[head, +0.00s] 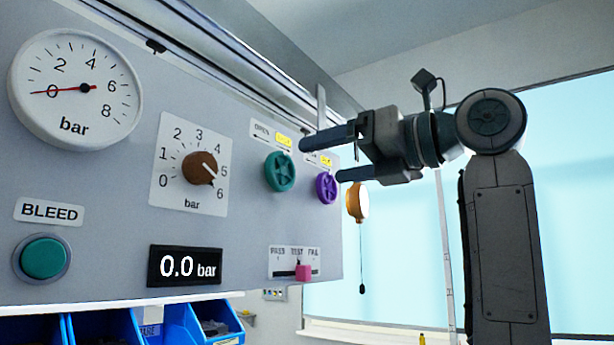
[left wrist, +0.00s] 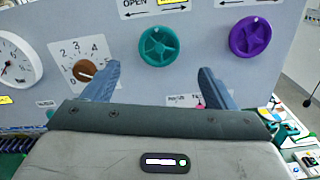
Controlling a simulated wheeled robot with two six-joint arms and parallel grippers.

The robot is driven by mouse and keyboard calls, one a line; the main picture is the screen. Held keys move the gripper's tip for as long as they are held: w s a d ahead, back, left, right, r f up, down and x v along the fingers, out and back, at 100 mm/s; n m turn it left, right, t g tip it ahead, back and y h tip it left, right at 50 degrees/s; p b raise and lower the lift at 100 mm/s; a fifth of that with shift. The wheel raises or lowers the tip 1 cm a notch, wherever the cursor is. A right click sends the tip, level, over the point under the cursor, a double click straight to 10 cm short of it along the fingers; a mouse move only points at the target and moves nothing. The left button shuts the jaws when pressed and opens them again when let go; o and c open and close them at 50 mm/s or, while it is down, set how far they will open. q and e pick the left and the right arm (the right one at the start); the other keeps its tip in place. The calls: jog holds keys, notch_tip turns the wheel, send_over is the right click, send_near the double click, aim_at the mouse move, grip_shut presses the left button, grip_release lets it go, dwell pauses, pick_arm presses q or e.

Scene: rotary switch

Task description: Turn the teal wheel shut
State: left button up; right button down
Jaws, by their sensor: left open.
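The teal wheel (head: 280,171) is mounted on the upright grey panel, under a small label marked OPEN. It also shows in the left wrist view (left wrist: 159,46), above and between my two fingers. My left gripper (head: 320,160) is open, with its blue-grey fingers pointing at the panel from the right. It also shows in the left wrist view (left wrist: 159,69), with nothing between the fingers. The fingertips look apart from the teal wheel. My right gripper is in neither view.
A purple wheel (head: 326,188) sits right of the teal one. The panel also holds a brown dial (head: 200,168), a pressure gauge (head: 75,88) and a green BLEED button (head: 43,259). A pink slider (head: 303,272) is below. Blue bins (head: 180,325) stand underneath. An orange tag (head: 358,202) hangs beside the panel.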

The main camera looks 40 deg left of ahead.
pick_arm(q)
jog(key=d, duration=0.3)
jog(key=shift+w, duration=0.15)
dwell(0.5)
